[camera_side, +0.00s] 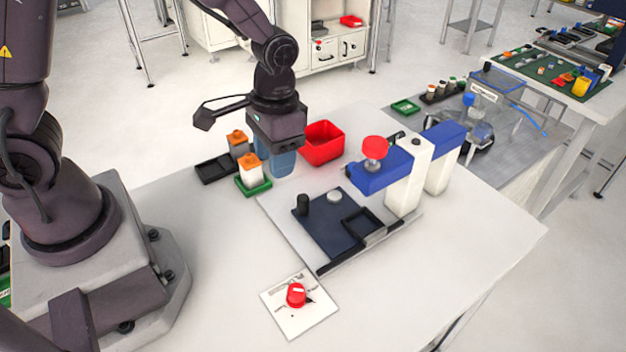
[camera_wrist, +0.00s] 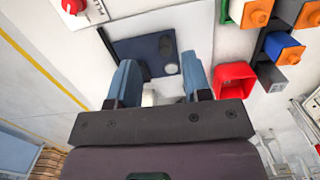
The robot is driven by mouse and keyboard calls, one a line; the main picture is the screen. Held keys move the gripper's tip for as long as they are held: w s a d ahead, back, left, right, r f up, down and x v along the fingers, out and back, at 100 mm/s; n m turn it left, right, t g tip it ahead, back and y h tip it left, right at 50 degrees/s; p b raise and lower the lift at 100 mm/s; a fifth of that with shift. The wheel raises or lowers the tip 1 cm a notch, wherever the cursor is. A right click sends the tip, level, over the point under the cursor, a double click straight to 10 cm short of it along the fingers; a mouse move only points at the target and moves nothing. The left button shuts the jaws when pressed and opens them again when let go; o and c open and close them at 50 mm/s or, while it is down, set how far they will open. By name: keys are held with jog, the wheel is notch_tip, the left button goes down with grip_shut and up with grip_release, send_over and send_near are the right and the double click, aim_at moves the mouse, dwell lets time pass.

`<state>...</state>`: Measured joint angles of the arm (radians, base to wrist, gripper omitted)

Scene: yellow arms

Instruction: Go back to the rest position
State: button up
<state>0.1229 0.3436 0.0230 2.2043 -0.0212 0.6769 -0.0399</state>
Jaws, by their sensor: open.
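My gripper (camera_side: 276,158) hangs pointing down above the white table (camera_side: 420,290), between the orange-capped bottles and the red bin. In the wrist view my gripper (camera_wrist: 162,84) shows its two blue fingers spread apart, with nothing held between them. The fingertips' exact height over the table is hard to tell.
An orange-capped bottle (camera_side: 252,172) stands in a green tray, another (camera_side: 237,144) by a black tray (camera_side: 215,169). A red bin (camera_side: 323,142) is right of my gripper. A dark plate (camera_side: 330,232), a blue-and-white device (camera_side: 403,180) and a red knob (camera_side: 296,294) stand nearby.

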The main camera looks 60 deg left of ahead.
jog(key=s+a+r+t, duration=0.1)
jog(key=s+r+t, duration=0.2)
jog(key=r, duration=0.6)
jog(key=s+a+r+t, duration=0.2)
jog(key=s+r+t, duration=0.1)
jog(key=s+r, duration=0.4)
notch_tip(320, 180, up, 3)
jog(key=shift+s+r+n+t, duration=0.1)
jog(key=shift+s+n+t, duration=0.15)
jog(key=shift+n+t, duration=0.05)
jog(key=shift+a, duration=0.1)
